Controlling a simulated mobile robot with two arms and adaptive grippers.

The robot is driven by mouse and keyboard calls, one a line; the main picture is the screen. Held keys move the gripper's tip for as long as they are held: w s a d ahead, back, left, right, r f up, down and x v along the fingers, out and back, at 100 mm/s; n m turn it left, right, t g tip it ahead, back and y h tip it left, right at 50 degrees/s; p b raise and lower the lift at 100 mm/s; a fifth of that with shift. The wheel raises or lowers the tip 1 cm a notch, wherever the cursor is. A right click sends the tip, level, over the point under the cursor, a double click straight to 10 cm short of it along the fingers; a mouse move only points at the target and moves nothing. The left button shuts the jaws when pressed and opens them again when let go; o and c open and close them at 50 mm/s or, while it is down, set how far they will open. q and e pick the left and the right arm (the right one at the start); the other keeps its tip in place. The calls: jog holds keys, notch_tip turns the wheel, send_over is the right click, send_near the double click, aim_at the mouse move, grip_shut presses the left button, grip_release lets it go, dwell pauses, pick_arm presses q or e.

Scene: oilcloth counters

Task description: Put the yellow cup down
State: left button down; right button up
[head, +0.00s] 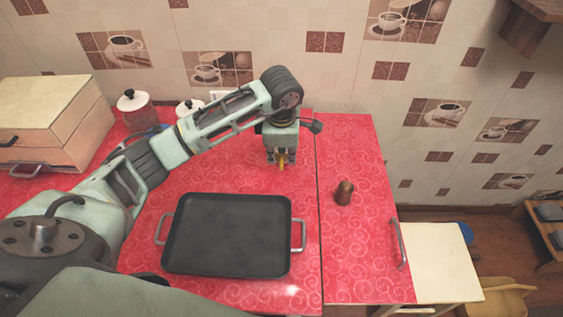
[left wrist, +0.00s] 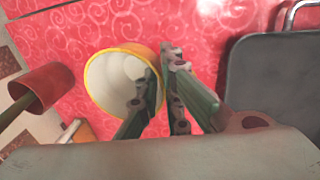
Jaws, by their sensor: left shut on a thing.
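The yellow cup (left wrist: 97,95) shows in the left wrist view with its round opening and pale inside facing me. My left gripper (left wrist: 160,84) is shut on its wall, one finger inside the opening and one outside. In the head view the left gripper (head: 281,157) points down over the back of the red counter, behind the tray. Only a small yellow piece of the cup (head: 282,161) shows there; the rest is hidden. I cannot tell whether the cup touches the counter. My right gripper is not in view.
A dark tray (head: 228,236) with metal handles lies in front. A brown shaker (head: 344,192) stands to the right, beyond a counter seam. A wooden box (head: 55,118) and a lidded jar (head: 134,108) stand at the back left. Counter around the shaker is clear.

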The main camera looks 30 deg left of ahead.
pick_arm(q)
notch_tip(320, 180, down, 4)
jog(key=shift+r+p, duration=0.25)
jog(key=shift+p, duration=0.1)
jog(key=shift+f, duration=0.3)
jog(key=c, duration=1.9)
grip_release()
